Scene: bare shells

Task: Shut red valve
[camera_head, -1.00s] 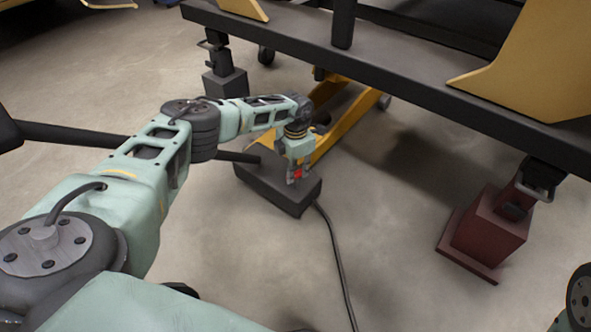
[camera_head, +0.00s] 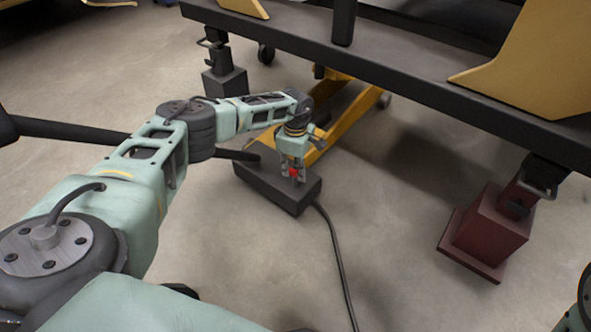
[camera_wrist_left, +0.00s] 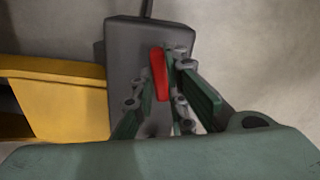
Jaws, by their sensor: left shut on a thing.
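The red valve (camera_head: 293,173) is a small red handle on top of a dark grey box (camera_head: 262,189) on the floor. My left gripper (camera_head: 294,178) points down over the box with its fingers at the valve. In the left wrist view the red valve (camera_wrist_left: 160,74) is a narrow upright bar between the two fingers of my left gripper (camera_wrist_left: 165,90), which is shut on it. The lower ends of the fingers are partly hidden. My right gripper is not seen; only a bit of that arm shows at the lower right edge.
A dark frame (camera_head: 430,85) on stands runs above the floor behind the box. A red-brown stand (camera_head: 490,235) is at the right. A yellow jack (camera_head: 345,112) lies behind the box. A black cable (camera_head: 337,260) runs from the box across open floor.

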